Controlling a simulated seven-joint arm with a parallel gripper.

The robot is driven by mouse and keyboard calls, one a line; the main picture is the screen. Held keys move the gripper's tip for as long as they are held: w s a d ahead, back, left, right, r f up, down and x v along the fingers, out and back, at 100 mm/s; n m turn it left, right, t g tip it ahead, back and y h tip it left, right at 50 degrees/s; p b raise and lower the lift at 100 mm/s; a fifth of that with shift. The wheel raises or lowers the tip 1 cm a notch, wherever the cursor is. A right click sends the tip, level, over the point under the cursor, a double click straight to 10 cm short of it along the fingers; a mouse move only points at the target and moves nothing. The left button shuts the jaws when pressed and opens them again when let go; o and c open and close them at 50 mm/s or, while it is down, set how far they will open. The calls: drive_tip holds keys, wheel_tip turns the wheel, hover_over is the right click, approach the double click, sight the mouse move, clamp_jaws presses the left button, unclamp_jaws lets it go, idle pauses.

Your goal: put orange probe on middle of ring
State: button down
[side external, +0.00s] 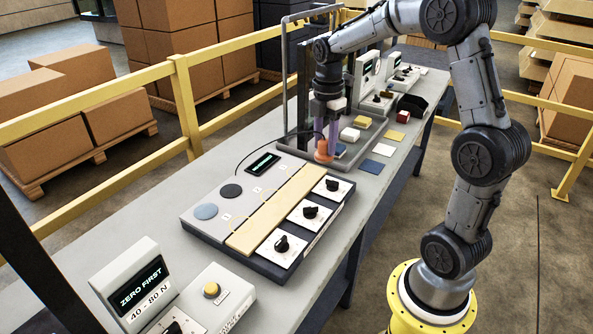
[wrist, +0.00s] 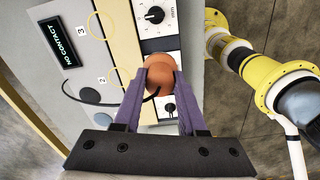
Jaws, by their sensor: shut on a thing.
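My gripper (side external: 326,128) is shut on the orange probe (side external: 322,152), which hangs between the purple fingers. In the wrist view the probe (wrist: 159,76) sits between the fingertips of my gripper (wrist: 160,85), with a thin dark cable curving off it to the left. Two thin yellow ring outlines show on the panel in the wrist view, one by the number 3 (wrist: 102,27) and one by the number 2 (wrist: 120,77). The probe appears to the right of the ring by 2.
The panel (side external: 225,217) carries grey discs, a tan strip and several dial plates. Its display (wrist: 68,52) reads NO CONTACT. A force readout box (side external: 133,282) stands at the near end. Coloured blocks and squares lie beyond the probe, by a grey frame (side external: 284,90).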

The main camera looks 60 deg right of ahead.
drive_tip(key=w+d+f, duration=0.2)
drive_tip(key=w+f, duration=0.1)
drive_tip(key=w+d+f, duration=0.2)
drive_tip(key=w, duration=0.2)
drive_tip(key=w+d+f, duration=0.2)
drive_tip(key=w+f, duration=0.1)
drive_tip(key=w, duration=0.1)
drive_tip(key=shift+w+f, duration=0.1)
drive_tip(key=shift+f, duration=0.2)
drive_tip(key=shift+w+d+f, duration=0.2)
drive_tip(key=shift+w+f, duration=0.25)
drive_tip(key=shift+f, duration=0.15)
drive_tip(key=shift+w+f, duration=0.1)
drive_tip(key=shift+f, duration=1.5)
drive_tip(key=shift+f, duration=0.15)
drive_tip(key=shift+c, duration=2.3)
unclamp_jaws()
